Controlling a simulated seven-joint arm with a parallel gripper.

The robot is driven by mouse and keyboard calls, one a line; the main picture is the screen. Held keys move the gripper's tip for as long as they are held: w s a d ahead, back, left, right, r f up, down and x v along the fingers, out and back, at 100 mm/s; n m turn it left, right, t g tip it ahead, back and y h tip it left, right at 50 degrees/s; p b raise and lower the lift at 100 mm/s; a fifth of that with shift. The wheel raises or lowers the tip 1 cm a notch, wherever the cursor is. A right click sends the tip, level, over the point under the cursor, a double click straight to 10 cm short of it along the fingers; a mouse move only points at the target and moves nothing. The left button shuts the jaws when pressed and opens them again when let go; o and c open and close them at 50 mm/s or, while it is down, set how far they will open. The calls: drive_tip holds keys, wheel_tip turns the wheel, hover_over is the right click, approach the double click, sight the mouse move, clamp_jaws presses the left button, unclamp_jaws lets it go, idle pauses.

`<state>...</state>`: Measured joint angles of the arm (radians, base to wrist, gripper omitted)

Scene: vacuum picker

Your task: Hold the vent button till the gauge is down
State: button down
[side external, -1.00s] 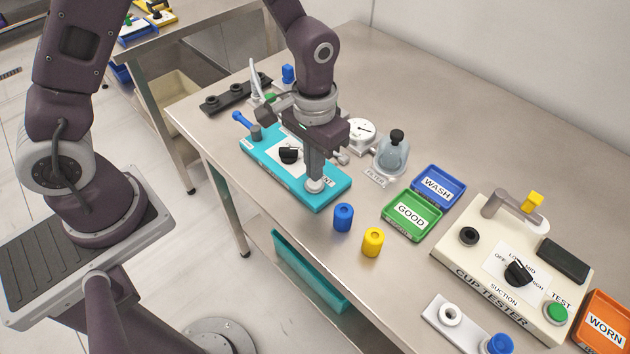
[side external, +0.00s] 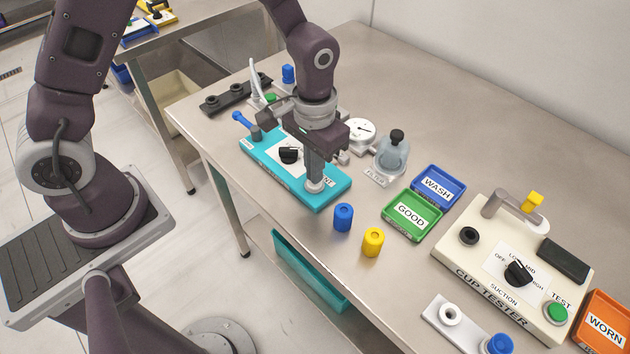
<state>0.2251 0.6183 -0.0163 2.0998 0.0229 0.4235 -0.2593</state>
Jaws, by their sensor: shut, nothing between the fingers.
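The teal vacuum unit (side external: 333,195) lies near the table's front left, with a black knob (side external: 289,155) on a white label. My gripper (side external: 315,184) is shut and points straight down at the right end of the unit. Its fingertips are at a pale round button base (side external: 314,188) there; they cover the button, and I cannot tell how far it is pressed. The label beside it is mostly hidden by the gripper. The round white gauge (side external: 360,132) stands behind the unit; its needle is dark and too small to read exactly.
A filter jar (side external: 391,152) stands right of the gauge. A blue cup (side external: 343,217) and a yellow cup (side external: 372,242) stand in front. The back of the table is clear.

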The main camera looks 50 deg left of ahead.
drive_tip(key=shift+f, duration=0.6)
idle(2.5)
drive_tip(key=shift+r, duration=3.05)
drive_tip(key=s+a+r+t, duration=0.2)
drive_tip(key=s+a+r, duration=0.1)
drive_tip(key=r, duration=0.4)
drive_tip(key=s+a+r+t, duration=0.1)
drive_tip(key=s+a+r, duration=0.1)
drive_tip(key=s+r, duration=0.35)
drive_tip(key=s+a+r+t, duration=0.2)
drive_tip(key=s+r, duration=0.3)
drive_tip(key=s, duration=0.4)
drive_tip(key=shift+a+r+t, duration=0.15)
drive_tip(key=shift+a+t, duration=0.15)
drive_tip(key=shift+a, duration=0.15)
